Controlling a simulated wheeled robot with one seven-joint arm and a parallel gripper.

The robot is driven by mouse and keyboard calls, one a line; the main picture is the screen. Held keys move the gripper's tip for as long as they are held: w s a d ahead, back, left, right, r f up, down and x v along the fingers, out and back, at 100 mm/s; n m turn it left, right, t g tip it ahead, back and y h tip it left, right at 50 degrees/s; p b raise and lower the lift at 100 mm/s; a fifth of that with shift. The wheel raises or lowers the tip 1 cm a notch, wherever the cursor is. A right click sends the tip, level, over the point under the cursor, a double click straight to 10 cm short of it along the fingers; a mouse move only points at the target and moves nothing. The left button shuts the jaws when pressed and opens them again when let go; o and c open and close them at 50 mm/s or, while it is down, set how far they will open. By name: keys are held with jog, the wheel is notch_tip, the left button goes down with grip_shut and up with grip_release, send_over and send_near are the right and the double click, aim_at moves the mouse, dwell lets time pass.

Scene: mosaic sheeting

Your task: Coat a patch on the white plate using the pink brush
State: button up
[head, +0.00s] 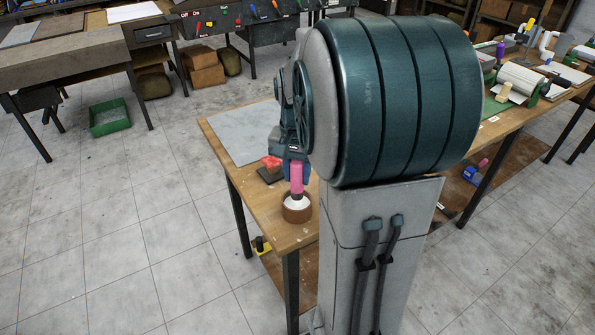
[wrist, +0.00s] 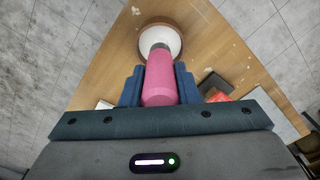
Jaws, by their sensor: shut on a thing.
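My gripper (wrist: 160,88) is shut on the pink brush (wrist: 160,72), whose pink handle sits between the blue fingers. The brush (head: 296,178) points down over a brown pot (head: 297,212) with white contents at the table's near corner. In the wrist view the brush's grey lower end overlaps the white inside of the pot (wrist: 178,42); I cannot tell how deep it reaches. A pale grey-white sheet or plate (head: 243,132) lies flat on the table behind the gripper, partly hidden by my arm. I cannot tell if this is the white plate.
A red block on a dark base (head: 271,169) lies on the table (head: 222,149) just behind the pot. My arm hides the table's middle. A roller and several tools stand on the right part. A green crate (head: 109,117) is on the floor at left.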

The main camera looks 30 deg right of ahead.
jog(key=shift+r+p, duration=2.85)
jog(key=shift+r, duration=0.7)
jog(key=shift+f, duration=0.1)
